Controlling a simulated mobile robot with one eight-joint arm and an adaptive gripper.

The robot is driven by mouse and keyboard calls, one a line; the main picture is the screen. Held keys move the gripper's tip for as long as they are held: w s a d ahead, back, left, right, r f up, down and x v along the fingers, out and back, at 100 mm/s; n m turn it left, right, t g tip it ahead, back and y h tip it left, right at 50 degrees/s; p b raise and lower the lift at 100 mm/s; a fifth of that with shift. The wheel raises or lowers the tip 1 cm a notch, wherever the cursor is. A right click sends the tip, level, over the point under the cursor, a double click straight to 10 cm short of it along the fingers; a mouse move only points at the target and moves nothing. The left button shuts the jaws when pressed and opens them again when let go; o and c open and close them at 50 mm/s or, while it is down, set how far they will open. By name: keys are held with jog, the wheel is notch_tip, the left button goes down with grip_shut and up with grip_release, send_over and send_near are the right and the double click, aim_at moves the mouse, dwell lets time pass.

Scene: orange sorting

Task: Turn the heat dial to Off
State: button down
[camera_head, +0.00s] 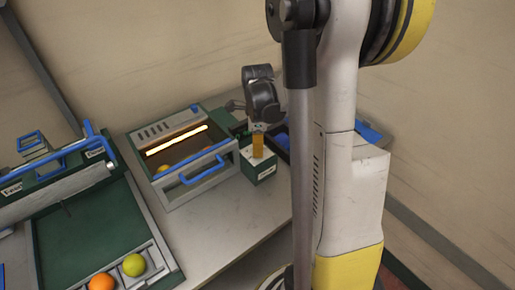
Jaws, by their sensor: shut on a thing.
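A small dark green box with a pale top and a label (264,174) stands right of the heater. An upright orange-yellow piece (258,146), which appears to be the heat dial, stands on its top. My gripper (259,128) reaches down over this box and is shut on the dial. The fingertips are small and partly hidden, and the dial's setting cannot be read. The heater (190,190) has a glowing bar inside, a glass front with a blue handle, and fruit behind the glass.
A green tray (85,235) at left holds an orange (102,284) and a yellow-green fruit (134,265) in its front slots. A blue-handled gate (60,153) stands behind it. Dark bins with blue parts (283,140) lie behind the dial box. Bare counter (225,225) lies in front.

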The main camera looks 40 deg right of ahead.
jog(key=n, duration=1.3)
jog(key=shift+n, duration=0.3)
jog(key=n, duration=1.2)
jog(key=shift+n, duration=0.3)
jog(key=n, duration=0.4)
jog(key=shift+n, duration=1.9)
